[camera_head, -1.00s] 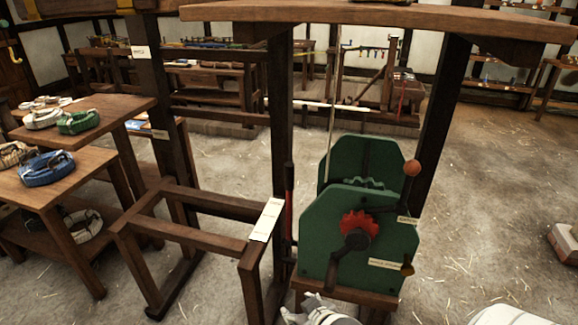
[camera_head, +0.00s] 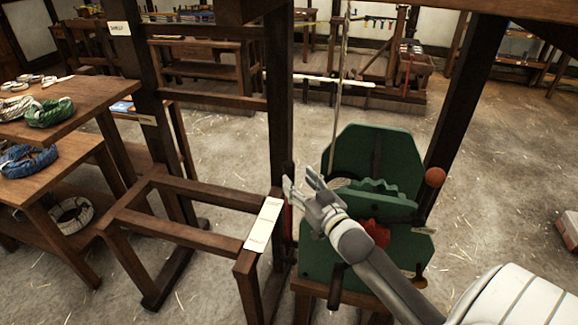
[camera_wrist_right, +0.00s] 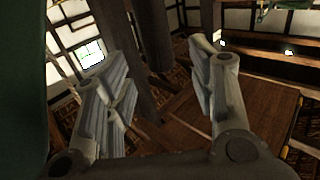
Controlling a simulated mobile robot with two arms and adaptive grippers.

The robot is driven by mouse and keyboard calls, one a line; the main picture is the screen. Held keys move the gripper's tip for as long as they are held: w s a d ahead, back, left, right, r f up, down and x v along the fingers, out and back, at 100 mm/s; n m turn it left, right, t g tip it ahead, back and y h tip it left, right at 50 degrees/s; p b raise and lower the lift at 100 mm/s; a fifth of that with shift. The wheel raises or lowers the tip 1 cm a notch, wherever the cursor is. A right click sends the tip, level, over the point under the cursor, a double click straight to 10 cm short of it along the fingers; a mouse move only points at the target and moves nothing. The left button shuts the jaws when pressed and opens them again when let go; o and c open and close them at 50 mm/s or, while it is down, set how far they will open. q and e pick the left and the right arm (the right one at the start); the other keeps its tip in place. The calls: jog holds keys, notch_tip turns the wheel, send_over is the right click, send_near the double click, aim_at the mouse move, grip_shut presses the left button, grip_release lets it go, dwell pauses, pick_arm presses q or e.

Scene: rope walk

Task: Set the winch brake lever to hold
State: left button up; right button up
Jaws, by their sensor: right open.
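The winch (camera_head: 375,155) has green side plates, a red toothed wheel (camera_head: 377,233) and a dark crank partly behind my right arm. A dark upright lever with a red section (camera_head: 289,215) stands at the winch's left, close to the wooden post. Another lever with an orange ball knob (camera_head: 435,177) rises at its right. I cannot read which is the brake lever. My right gripper (camera_head: 300,181) is open, in front of the winch's left side, its fingertips near the red-marked lever. In the right wrist view its spread fingers (camera_wrist_right: 159,55) have dark upright shapes between them; contact is unclear.
A low wooden frame (camera_head: 190,232) with a white label (camera_head: 263,225) stands left of the winch. Dark posts rise on both sides, and a rope (camera_head: 336,115) hangs down to it. Tables with rope coils (camera_head: 50,112) stand at the left.

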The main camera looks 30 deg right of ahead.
aim_at(292, 172)
jog(key=w, duration=0.2)
jog(key=w+p, duration=0.1)
jog(key=w, duration=0.1)
jog(key=shift+d+r, duration=0.1)
jog(key=shift+d, duration=0.15)
jog(key=shift+w, duration=1.25)
jog(key=shift+d, duration=0.1)
jog(key=c, duration=0.4)
pick_arm(q)
jog(key=shift+d+r, duration=0.1)
jog(key=shift+r, duration=0.75)
pick_arm(e)
grip_shut()
